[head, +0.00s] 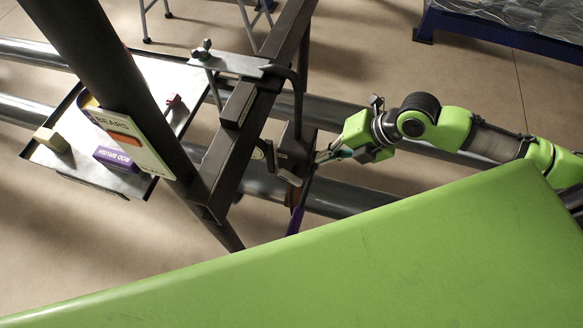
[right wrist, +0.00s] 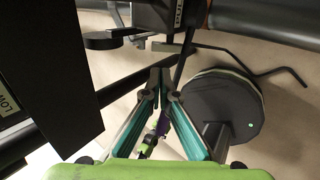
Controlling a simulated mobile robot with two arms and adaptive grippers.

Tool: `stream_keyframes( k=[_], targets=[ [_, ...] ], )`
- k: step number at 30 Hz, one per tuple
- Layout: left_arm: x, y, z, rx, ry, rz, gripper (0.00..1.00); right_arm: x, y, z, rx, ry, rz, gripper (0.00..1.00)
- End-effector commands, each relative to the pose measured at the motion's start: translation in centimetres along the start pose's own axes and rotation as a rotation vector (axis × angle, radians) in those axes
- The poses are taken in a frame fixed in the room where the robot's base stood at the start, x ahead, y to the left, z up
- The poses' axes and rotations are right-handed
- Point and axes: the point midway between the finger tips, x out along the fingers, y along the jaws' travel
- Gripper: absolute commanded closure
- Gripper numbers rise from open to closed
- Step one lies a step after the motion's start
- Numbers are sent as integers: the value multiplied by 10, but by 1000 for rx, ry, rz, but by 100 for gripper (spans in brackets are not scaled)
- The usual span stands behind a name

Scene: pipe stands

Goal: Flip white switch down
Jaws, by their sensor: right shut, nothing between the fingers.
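My right gripper (head: 321,157) is shut and empty, beside a dark box (head: 292,148) on the metal frame. In the right wrist view its fingertips (right wrist: 164,78) meet just below a small pale lever-like piece (right wrist: 165,47). This piece sticks out under the dark box (right wrist: 160,14) and may be the white switch. In the head view a pale piece (head: 289,178) shows at the box's lower end, close to the fingertips. I cannot tell whether the fingers touch it or which way it is set. My left gripper is not in view.
Dark frame beams (head: 250,115) and grey pipes (head: 335,112) surround the box. A tray (head: 190,82) on the left holds a purple box (head: 116,159), a yellow block (head: 51,139) and a book (head: 128,140). A round dark disc (right wrist: 222,108) lies right of the fingers in the wrist view.

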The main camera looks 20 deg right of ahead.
Motion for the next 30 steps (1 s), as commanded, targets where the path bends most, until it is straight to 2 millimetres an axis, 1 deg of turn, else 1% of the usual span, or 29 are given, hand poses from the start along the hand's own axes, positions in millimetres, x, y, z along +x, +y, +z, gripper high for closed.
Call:
stream_keyframes(
  k=[7, 11, 14, 24, 30],
  targets=[
    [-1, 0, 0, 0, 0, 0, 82, 4, 1, 1, 3, -1, 2, 100],
    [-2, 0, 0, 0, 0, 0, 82, 17, 1, 1, 5, 0, 4, 100],
    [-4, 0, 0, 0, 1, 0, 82, 34, 2, 0, 7, 0, 5, 100],
    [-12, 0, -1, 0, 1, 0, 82, 102, 2, 0, 7, 1, 3, 100],
    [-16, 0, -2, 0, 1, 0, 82, 129, 2, 1, 5, -2, 3, 100]
  ],
)
